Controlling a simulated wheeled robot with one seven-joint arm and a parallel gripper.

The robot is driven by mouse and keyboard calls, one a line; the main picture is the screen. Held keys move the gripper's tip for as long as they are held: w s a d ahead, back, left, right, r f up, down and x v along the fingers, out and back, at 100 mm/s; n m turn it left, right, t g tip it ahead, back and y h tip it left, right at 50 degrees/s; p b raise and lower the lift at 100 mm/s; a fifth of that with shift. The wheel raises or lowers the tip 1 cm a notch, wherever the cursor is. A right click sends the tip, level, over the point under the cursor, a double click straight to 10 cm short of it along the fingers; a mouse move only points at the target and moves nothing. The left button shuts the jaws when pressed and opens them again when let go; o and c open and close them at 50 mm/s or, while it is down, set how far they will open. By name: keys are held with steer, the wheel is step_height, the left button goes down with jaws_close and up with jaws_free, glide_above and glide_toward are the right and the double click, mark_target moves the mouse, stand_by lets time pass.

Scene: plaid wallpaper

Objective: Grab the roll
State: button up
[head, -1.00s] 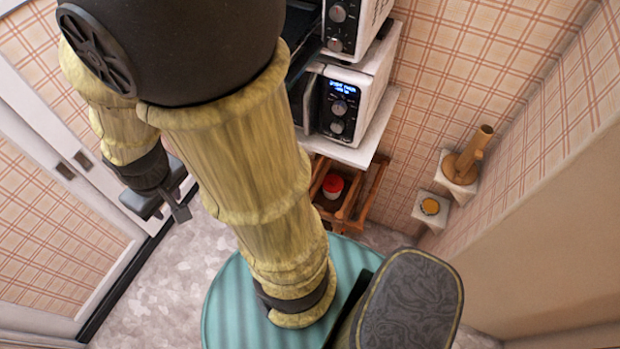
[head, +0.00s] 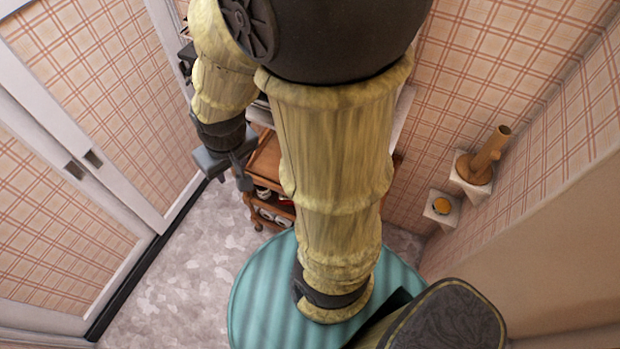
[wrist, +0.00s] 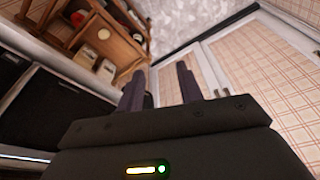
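I cannot tell for sure which thing is the roll. A small yellow-orange round item (head: 441,206) sits on a low white wall shelf at the right in the head view. A brown wooden upright cylinder on a round base (head: 489,157) stands on the shelf beside it. My gripper (head: 228,175) hangs at the left, far from both shelves and near the wooden cart. In the wrist view my gripper (wrist: 160,70) has its two fingers apart, with nothing between them.
A wooden cart (head: 266,160) stands behind my arm, partly hidden, with several small items on its lower shelf. It also shows at the upper left in the wrist view (wrist: 120,45). Sliding doors (head: 100,110) line the left. The floor between (head: 190,265) is clear.

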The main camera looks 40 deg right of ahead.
steer(key=shift+o, duration=0.2)
steer(key=o, duration=0.4)
steer(key=shift+f, duration=0.15)
steer(key=o, duration=0.3)
steer(key=w+f+m+b, duration=0.1)
steer(key=w+f+b, duration=0.1)
steer(key=f, duration=0.2)
steer(key=w+f+m+t+b, duration=0.1)
steer(key=w+f+b, duration=0.1)
steer(key=f, duration=0.3)
steer(key=w+f+m+b, duration=0.2)
steer(key=f+b, duration=0.2)
steer(key=f, duration=0.1)
steer(key=shift+a, duration=0.4)
steer(key=shift+o, duration=0.2)
steer(key=w+d+f+m+t+h+b, duration=0.1)
steer(key=w+d+f+m+h+b, duration=0.2)
steer(key=f+b, duration=0.6)
steer(key=w+d+f+m+h+b, duration=0.1)
steer(key=d+f+m+h+b, duration=0.3)
steer(key=f, duration=1)
steer(key=s+d+f+m+h+b, duration=0.2)
steer(key=s+d+f+h+b, duration=0.1)
steer(key=d+f+b, duration=0.4)
steer(key=shift+s+d+f+m+h, duration=0.3)
steer(key=shift+d+f+h, duration=0.35)
steer(key=shift+h, duration=0.25)
steer(key=x, duration=1.1)
steer(key=shift+w+d+b, duration=0.25)
steer(key=shift+b, duration=0.1)
